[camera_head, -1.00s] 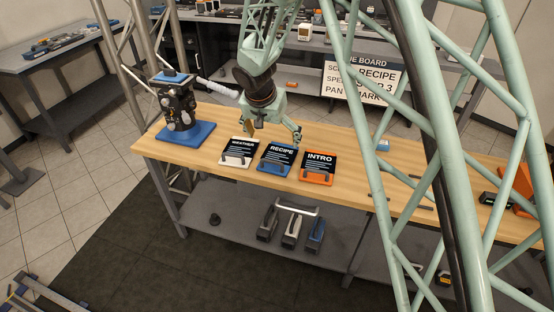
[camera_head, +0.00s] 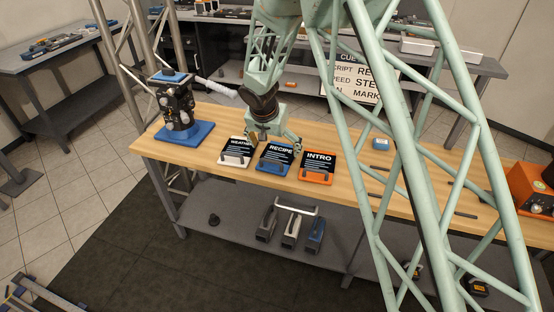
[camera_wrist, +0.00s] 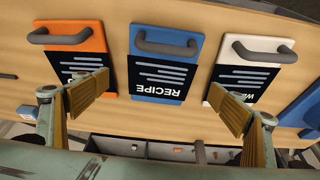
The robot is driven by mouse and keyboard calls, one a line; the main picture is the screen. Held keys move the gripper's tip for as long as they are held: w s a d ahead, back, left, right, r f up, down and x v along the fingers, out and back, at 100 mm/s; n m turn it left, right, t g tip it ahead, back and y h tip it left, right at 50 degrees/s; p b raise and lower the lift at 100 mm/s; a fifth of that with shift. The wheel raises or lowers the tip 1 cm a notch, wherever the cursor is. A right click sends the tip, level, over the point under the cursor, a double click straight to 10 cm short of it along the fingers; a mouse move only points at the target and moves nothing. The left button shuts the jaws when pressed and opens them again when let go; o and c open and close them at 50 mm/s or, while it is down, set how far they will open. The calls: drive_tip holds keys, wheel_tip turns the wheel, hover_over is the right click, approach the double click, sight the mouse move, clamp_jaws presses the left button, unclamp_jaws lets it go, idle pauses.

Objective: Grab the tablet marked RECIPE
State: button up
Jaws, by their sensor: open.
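The RECIPE tablet (camera_head: 275,158) is a black screen in a blue frame with a dark handle on its near edge. It lies on the wooden bench between the white WEATHER tablet (camera_head: 235,151) and the orange INTRO tablet (camera_head: 318,167). In the wrist view the RECIPE tablet (camera_wrist: 160,66) appears upside down in the middle, its handle at the top. My gripper (camera_wrist: 168,98) is open and empty, its fingers spread to either side of the RECIPE tablet in the picture. In the head view my gripper (camera_head: 271,146) is at the tablets' far side; its fingertips are partly hard to make out.
A black device on a blue base (camera_head: 184,133) stands at the bench's left end. A cue board (camera_head: 362,80) stands behind, partly covered by my truss. An orange box (camera_head: 532,188) sits at the right. Bare wood (camera_head: 200,168) lies around the tablets.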

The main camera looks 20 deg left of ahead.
sight(277, 156)
drive_tip(key=shift+w+f, duration=0.15)
drive_tip(key=shift+f, duration=0.15)
drive_tip(key=shift+f, duration=0.1)
drive_tip(key=shift+x, duration=2.55)
drive_tip(key=shift+a, duration=0.1)
drive_tip(key=shift+c, duration=0.7)
drive_tip(key=c, duration=1.2)
drive_tip(key=shift+c, duration=0.2)
wheel_tip(277, 156, up, 18)
drive_tip(key=p, duration=0.2)
